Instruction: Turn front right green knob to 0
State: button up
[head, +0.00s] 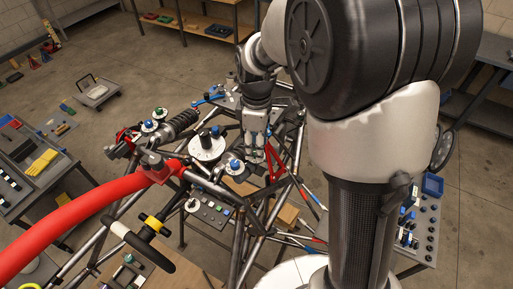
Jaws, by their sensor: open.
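A dark green knob (205,137) stands on a large white dial (207,152) on the tube chassis (268,215), near the middle of the head view. The dial's markings are too small to read, so I cannot tell the knob's setting. I also cannot tell whether it is the front right one. My gripper (255,152) hangs pointing down to the right of this dial, apart from the knob in the picture. It is open, and I see nothing held in it. My arm fills the right side of the view and hides part of the chassis.
A thick red tube (75,225) crosses the lower left. Steel tubes surround the dials. Carts with tools (35,165) stand at the left.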

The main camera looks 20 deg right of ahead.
jog(key=shift+f, duration=0.95)
grip_shut()
